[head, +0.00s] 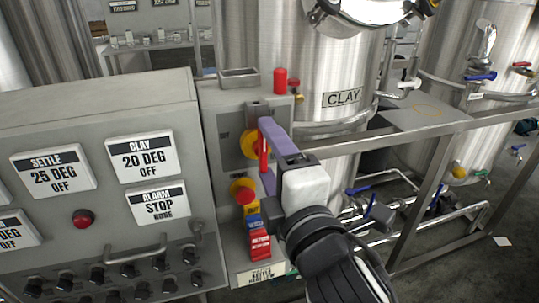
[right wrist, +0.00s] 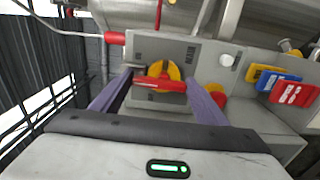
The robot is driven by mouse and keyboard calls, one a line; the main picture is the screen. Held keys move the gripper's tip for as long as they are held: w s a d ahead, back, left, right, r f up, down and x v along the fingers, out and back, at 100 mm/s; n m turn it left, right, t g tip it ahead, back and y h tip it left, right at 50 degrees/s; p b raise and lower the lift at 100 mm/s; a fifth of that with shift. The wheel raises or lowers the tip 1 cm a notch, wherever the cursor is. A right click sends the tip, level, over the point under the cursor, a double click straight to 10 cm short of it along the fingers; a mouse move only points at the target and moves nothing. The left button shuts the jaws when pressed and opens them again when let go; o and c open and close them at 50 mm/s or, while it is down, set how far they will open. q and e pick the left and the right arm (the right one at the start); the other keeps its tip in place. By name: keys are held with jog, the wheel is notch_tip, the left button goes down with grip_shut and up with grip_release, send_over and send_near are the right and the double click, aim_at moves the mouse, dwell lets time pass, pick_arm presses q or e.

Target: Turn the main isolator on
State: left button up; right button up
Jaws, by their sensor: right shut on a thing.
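The main isolator is a red handle (head: 263,152) on a yellow disc (head: 249,143), on the grey panel face right of the control desk. My right gripper (head: 267,155) has its purple fingers around the handle, which looks upright in the head view. In the right wrist view the red handle (right wrist: 159,85) spans the gap between the two fingers, with the yellow disc (right wrist: 160,69) behind it. The gripper is shut on the handle. The fingers partly hide the handle and disc in the head view. My left gripper is not in view.
Below the isolator are a red button (head: 245,196) on yellow and hanging yellow, blue and red tags (head: 259,245). A red beacon (head: 280,80) stands on top. The control desk (head: 100,110) with labels and knobs is at left. A steel tank (head: 345,70) and rail (head: 430,135) stand behind and right.

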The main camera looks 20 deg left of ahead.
jog(key=o, duration=1)
jog(key=shift+o, duration=0.2)
jog(key=b+v, duration=0.1)
jog(key=v, duration=0.9)
jog(key=shift+s+d, duration=0.1)
jog(key=shift+d, duration=0.05)
